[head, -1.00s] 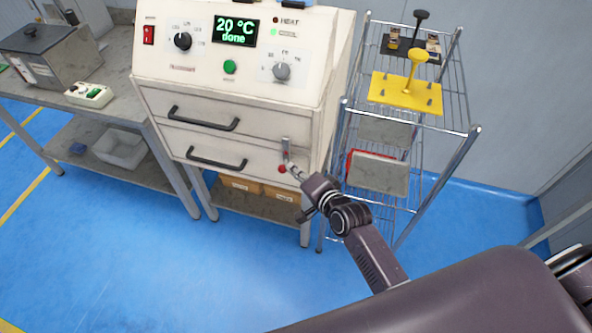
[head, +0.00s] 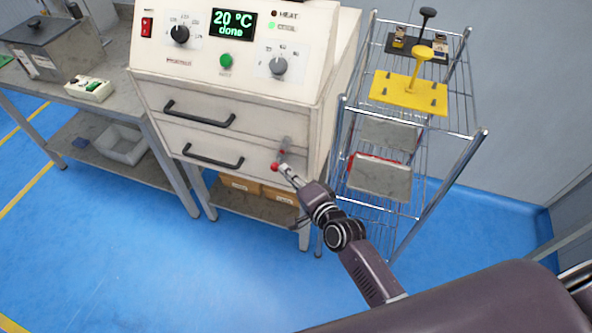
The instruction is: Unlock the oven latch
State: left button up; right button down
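The white oven (head: 200,100) stands in the upper middle of the head view, its display reading "20 °C done". Its latch (head: 286,144) is a small grey piece at the right of the front, beside the lower drawer, with a red knob (head: 274,167) at its lower end. My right gripper (head: 283,169) reaches up from the lower right, its tips at the right side of the red knob. They look close together and touch or almost touch the knob; whether they hold it is too small to tell. My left gripper is not in view.
Two dark drawer handles (head: 199,113) (head: 213,156) stick out left of the latch. A wire rack (head: 470,135) with a yellow fixture (head: 409,92) stands close on the right. A bench (head: 118,100) with a grey box (head: 55,50) is at left. The blue floor in front is clear.

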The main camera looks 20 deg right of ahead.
jog(key=shift+w+a+f+p, duration=0.3)
jog(key=shift+w+a, duration=0.05)
jog(key=shift+a, duration=0.2)
jog(key=shift+w+a+f+p, duration=0.25)
jog(key=shift+w+a, duration=0.05)
jog(key=shift+a, duration=0.3)
jog(key=shift+w+f, duration=0.1)
jog(key=shift+w, duration=0.1)
dwell(0.9)
